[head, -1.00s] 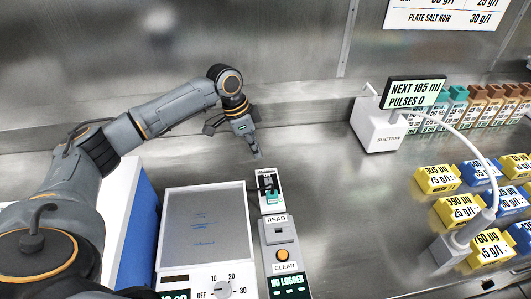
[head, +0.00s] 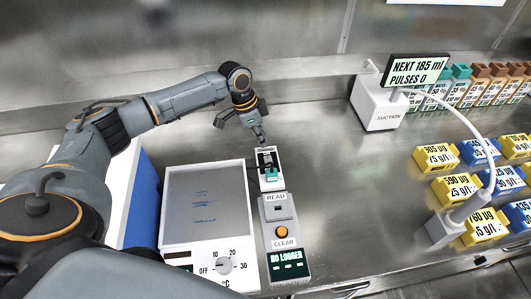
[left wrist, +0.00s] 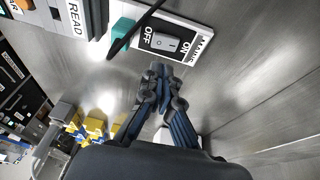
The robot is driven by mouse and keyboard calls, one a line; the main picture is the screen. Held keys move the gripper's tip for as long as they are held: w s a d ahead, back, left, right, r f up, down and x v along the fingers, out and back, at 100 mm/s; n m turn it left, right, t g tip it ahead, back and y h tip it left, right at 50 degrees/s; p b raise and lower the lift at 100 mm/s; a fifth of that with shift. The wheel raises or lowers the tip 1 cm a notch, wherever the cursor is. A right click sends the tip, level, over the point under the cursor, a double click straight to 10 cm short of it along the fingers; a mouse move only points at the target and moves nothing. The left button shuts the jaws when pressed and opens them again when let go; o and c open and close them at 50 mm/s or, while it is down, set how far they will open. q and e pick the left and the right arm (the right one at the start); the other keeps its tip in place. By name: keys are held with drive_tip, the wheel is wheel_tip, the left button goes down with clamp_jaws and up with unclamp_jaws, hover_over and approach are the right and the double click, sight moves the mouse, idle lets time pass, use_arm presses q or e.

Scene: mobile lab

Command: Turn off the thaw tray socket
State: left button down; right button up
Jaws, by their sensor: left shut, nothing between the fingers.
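The socket (head: 267,182) is a white plate behind the reader box, with a teal plug (head: 272,174) in its near part. In the left wrist view the plate carries a grey rocker switch (left wrist: 165,43) between the words OFF and ON. OFF is on the side by the teal plug (left wrist: 122,29). I cannot tell which side of the rocker is pressed. My left gripper (head: 263,141) is shut and empty, its fingertips just beyond the plate's far end. In the left wrist view the fingertips (left wrist: 160,70) appear just below the switch. My right gripper is not in view.
The thaw tray (head: 180,249) with a temperature dial stands left of the socket. A reader box (head: 280,212) with an orange button stands in front of it. A black cable (left wrist: 135,32) crosses by the plug. A suction unit (head: 380,108) and labelled blocks are right. Bare steel lies between.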

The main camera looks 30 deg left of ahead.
sight(268, 162)
use_arm(q)
drive_tip(key=x, duration=0.2)
drive_tip(key=p+x, duration=0.1)
drive_tip(key=x, duration=0.2)
drive_tip(key=shift+s+a+f, duration=0.1)
drive_tip(key=shift+s+f, duration=0.25)
drive_tip(key=shift+f, duration=0.05)
drive_tip(key=shift+s+f, duration=0.1)
drive_tip(key=shift+f, duration=0.5)
drive_tip(key=shift+s+f+y+p, duration=0.2)
drive_tip(key=shift+y+p, duration=0.1)
drive_tip(key=shift+p, duration=0.5)
drive_tip(key=shift+f, duration=0.1)
drive_tip(key=shift+w, duration=0.1)
